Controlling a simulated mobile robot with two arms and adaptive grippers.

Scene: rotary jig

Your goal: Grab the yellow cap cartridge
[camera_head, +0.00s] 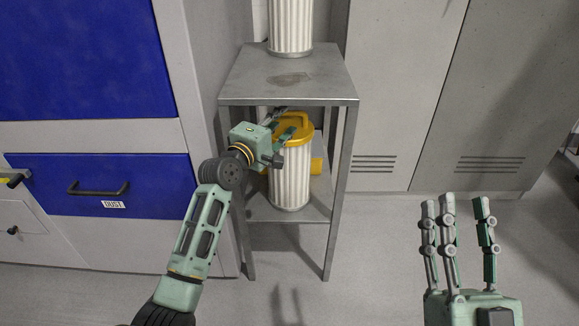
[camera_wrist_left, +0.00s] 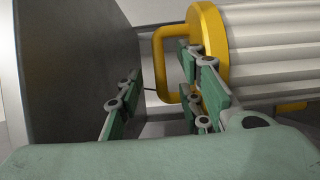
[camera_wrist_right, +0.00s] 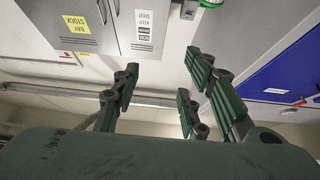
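The yellow cap cartridge is a white ribbed cylinder (camera_head: 290,182) with a yellow cap (camera_head: 300,125) and a loop handle, upright on the lower shelf of a metal stand. My left gripper (camera_head: 280,124) is at the cap, its fingers beside the handle. In the left wrist view the yellow handle (camera_wrist_left: 159,62) reaches into the gap between the fingers (camera_wrist_left: 160,85), with clear space on the single-finger side. Two fingers are close to or overlap the cap; contact cannot be told. My right gripper (camera_head: 461,205) is open and empty, away at the right.
The metal stand (camera_head: 325,88) has a top shelf just above the cap, bearing another white ribbed cylinder (camera_head: 290,25). A yellow part (camera_head: 317,165) shows behind the cartridge. Blue-fronted cabinets (camera_head: 120,185) stand left, grey lockers (camera_head: 395,90) behind. Floor at the right is clear.

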